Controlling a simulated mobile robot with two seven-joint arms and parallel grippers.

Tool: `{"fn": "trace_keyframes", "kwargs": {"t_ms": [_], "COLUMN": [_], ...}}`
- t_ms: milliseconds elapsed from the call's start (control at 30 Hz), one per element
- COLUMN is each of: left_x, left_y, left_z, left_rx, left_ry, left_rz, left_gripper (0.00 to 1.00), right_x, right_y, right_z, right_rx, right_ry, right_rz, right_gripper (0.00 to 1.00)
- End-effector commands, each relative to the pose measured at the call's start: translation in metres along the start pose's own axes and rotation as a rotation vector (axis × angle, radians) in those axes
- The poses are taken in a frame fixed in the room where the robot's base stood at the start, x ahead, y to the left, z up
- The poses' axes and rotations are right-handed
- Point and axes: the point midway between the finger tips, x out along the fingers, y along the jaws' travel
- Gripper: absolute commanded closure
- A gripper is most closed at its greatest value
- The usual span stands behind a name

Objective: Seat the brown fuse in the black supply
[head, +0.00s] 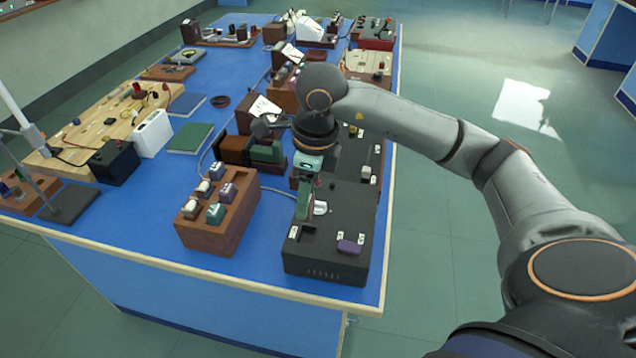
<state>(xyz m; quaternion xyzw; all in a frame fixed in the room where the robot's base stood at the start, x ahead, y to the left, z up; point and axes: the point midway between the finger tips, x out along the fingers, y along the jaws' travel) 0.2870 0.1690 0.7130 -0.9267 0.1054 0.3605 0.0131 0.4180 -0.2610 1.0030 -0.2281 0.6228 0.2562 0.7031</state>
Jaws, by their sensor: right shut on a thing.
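The black supply (340,235) stands at the front right corner of the blue bench. A purple fuse-like block (349,247) sits on its top, towards the front right. A dark slot (306,233) shows at its front left. My right gripper (306,186) points down over the supply's back left part. It is shut on what looks like an upright green piece (303,203); the contact is partly hidden. A wooden fuse block (217,235) left of the supply holds several capped pieces. I cannot pick out the brown fuse for certain. My left gripper is not in view.
A brown and green apparatus (236,149) stands close behind the wooden block. A green book (190,138) and a black box (114,162) are farther left. Bare blue bench top lies left of the wooden block. The bench's front edge is close to the supply.

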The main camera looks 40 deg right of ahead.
Motion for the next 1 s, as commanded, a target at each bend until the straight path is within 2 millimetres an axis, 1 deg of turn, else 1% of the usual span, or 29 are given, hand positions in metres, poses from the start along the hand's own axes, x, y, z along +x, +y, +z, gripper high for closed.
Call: {"fn": "trace_keyframes", "kwargs": {"t_ms": [367, 1000], "left_x": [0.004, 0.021], "left_y": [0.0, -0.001], "left_z": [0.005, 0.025], "left_rx": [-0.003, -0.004], "left_ry": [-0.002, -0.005], "left_rz": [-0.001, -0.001], "left_gripper": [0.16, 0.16], "right_x": [0.01, 0.047], "right_y": [0.001, 0.001], "right_z": [0.001, -0.004], "right_rx": [-0.007, -0.007], "right_ry": [0.0, 0.0], "right_rz": [0.001, 0.001], "right_gripper": [1.0, 1.0]}}
